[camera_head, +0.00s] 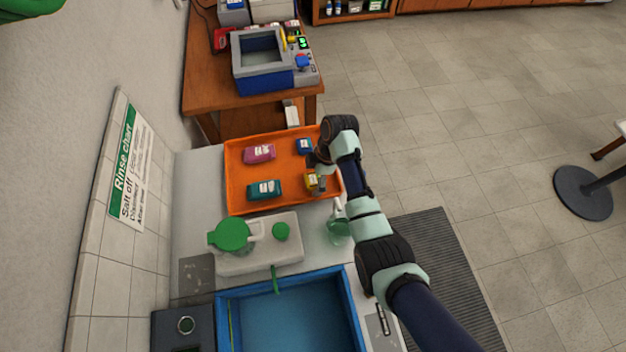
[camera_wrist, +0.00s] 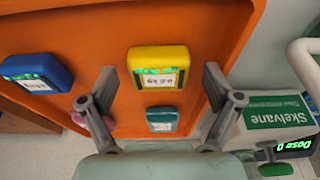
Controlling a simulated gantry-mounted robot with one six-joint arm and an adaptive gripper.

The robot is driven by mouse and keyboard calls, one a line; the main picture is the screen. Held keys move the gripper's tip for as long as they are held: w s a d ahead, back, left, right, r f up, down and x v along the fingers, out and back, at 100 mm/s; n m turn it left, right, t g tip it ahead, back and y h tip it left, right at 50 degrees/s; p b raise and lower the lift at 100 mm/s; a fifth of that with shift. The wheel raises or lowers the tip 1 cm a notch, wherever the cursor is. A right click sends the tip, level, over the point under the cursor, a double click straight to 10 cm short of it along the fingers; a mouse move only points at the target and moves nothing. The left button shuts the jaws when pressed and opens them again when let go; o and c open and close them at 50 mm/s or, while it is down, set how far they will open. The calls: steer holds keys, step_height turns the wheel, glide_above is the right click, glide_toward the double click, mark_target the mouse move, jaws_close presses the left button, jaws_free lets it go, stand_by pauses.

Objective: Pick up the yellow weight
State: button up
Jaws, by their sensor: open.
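The yellow weight (camera_head: 311,182) lies on the orange tray (camera_head: 236,179), near the tray's right side and partly hidden by my arm. In the wrist view the yellow weight (camera_wrist: 158,58) shows a white label and lies between the lines of my fingers, beyond their tips. My gripper (camera_head: 321,175) is over the right part of the tray. In the wrist view my gripper (camera_wrist: 160,82) is open with its fingers spread wide and nothing between them. I cannot tell the exact height of the fingertips above the weight.
A blue weight (camera_head: 304,146), a pink weight (camera_head: 259,154) and a teal weight (camera_head: 264,189) share the tray. A white container with a green lid (camera_head: 230,235) and a blue basin (camera_head: 289,313) stand nearer. A clear vessel (camera_head: 339,228) stands right of the tray's near corner.

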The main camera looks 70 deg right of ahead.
mark_target(314, 179)
jaws_close()
steer(key=shift+r, duration=0.1)
stand_by(0.3)
step_height(314, 179, up, 8)
steer(key=shift+f, duration=0.1)
step_height(314, 179, up, 12)
steer(key=p, duration=1.1)
